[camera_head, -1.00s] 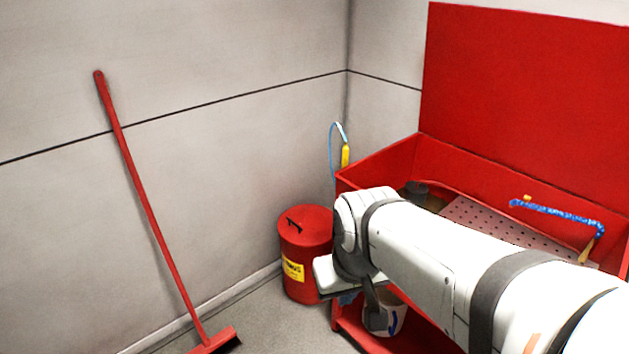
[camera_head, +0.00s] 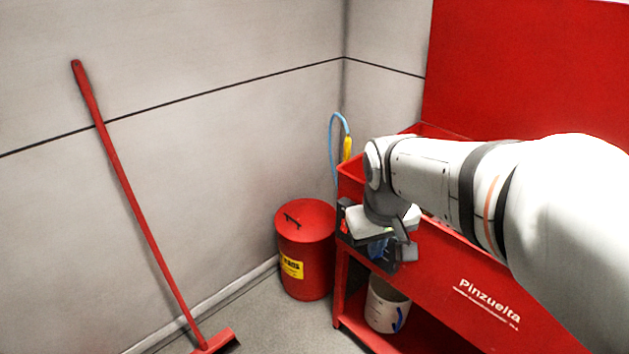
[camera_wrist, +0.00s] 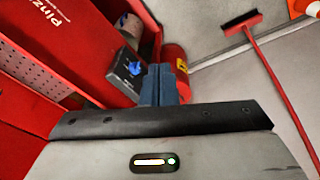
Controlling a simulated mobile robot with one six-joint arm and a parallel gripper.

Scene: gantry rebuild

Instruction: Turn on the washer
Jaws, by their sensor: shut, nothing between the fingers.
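The washer (camera_head: 440,272) is a red sink-type cabinet with a tall red back panel. Its red front also shows in the wrist view (camera_wrist: 85,40). A dark control box (camera_wrist: 120,76) with a blue knob (camera_wrist: 135,68) sits on the washer's front. In the head view the box is mostly behind my gripper (camera_head: 378,246), with a small red part (camera_head: 344,226) showing at its left. In the wrist view my gripper (camera_wrist: 160,72) has its blue-grey fingers together and empty, just right of the knob. I cannot tell whether they touch the box. The knob's setting is too small to read.
A red lidded bin (camera_head: 305,262) stands on the floor left of the washer. A white bucket (camera_head: 385,308) is on its lower shelf. A red broom (camera_head: 140,215) leans on the left wall. A blue hose (camera_head: 332,145) hangs at the corner. Floor between broom and bin is clear.

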